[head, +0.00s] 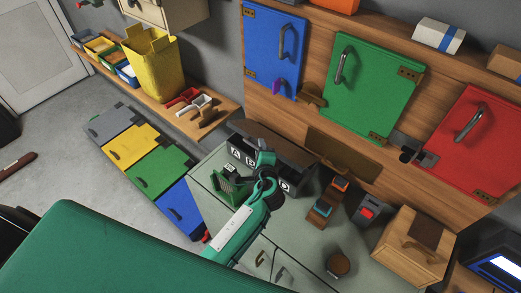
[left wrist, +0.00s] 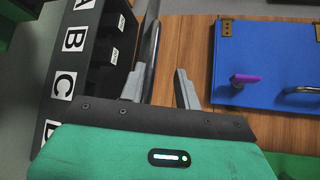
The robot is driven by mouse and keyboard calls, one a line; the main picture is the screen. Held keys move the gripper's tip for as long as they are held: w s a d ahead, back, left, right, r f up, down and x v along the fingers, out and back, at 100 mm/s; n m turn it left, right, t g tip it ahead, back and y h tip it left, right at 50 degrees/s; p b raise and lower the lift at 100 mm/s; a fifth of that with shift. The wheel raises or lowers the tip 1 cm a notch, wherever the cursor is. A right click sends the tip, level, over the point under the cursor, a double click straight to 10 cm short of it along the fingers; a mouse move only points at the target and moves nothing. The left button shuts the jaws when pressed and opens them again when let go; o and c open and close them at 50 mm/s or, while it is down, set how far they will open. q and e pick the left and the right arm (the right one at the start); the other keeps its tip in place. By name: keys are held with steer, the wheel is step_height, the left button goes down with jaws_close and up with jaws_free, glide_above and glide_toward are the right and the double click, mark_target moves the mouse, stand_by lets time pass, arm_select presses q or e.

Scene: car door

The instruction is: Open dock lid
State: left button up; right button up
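The dock is a long dark box (head: 240,139) on the grey-green cabinet top, with white letter labels A, B and D showing on its front. My left gripper (head: 266,158) is in front of it and hides label C and part of the box. In the left wrist view the dock (left wrist: 84,48) is on the left, with dark slots beside its letters. A thin dark plate edge (left wrist: 149,50), perhaps the lid, runs up beside the slots. My left gripper's fingers (left wrist: 162,88) are apart; the left finger is close to this edge, contact unclear. My right gripper is not in view.
Blue (head: 274,50), green (head: 370,90) and red (head: 475,140) doors with handles are on the wooden wall panel. A wooden box (head: 415,248), a round knob (head: 337,264) and a green rack (head: 228,187) stand on the cabinet. A yellow bin (head: 153,68) is at the left.

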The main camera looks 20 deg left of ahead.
arm_select(q)
steer(key=b+v, duration=0.4)
steer(key=v, duration=0.9)
steer(key=shift+s+b, duration=0.4)
